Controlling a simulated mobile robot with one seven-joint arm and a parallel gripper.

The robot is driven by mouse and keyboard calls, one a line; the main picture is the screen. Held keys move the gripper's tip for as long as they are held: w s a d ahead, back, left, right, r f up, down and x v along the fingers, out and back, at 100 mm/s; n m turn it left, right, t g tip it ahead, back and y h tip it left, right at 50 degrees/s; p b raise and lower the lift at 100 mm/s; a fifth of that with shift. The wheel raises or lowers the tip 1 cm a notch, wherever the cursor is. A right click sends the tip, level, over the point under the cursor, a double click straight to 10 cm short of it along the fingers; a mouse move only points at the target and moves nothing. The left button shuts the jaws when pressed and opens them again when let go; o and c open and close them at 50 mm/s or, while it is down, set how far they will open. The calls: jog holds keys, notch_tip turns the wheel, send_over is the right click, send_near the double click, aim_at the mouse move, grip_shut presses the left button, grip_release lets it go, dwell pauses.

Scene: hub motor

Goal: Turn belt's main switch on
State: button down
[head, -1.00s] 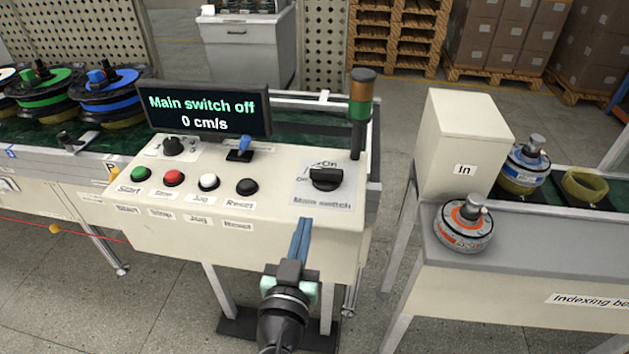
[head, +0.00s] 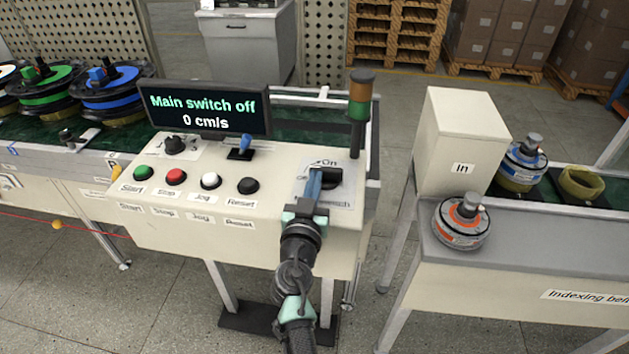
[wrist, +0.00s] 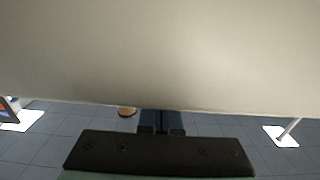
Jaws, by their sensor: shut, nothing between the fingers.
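The main switch (head: 330,178) is a black rotary knob at the right end of the cream control panel (head: 270,208). The "On" mark shows above it. The display (head: 205,110) reads "Main switch off" and "0 cm/s". My gripper (head: 314,172) is shut and empty, its blue fingers upright at the left side of the knob, covering part of it and its label. I cannot tell whether the fingers touch the knob. In the wrist view the gripper (wrist: 160,122) shows at the bottom before a plain pale surface, and the switch is not visible there.
Start (head: 143,174), Stop (head: 176,177), Jog (head: 209,181) and Reset (head: 248,186) buttons lie left of the switch. A signal tower (head: 359,105) stands behind it. The indexing belt table (head: 490,262) stands to the right, with a floor gap between.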

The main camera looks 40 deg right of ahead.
jog(key=shift+w+f+b, duration=0.1)
jog(key=shift+f+b, duration=0.05)
jog(key=shift+b, duration=0.7)
jog(key=shift+w+m+g+h+b, duration=0.1)
jog(key=shift+m+g+h+b, duration=0.45)
jog(key=shift+b, duration=0.2)
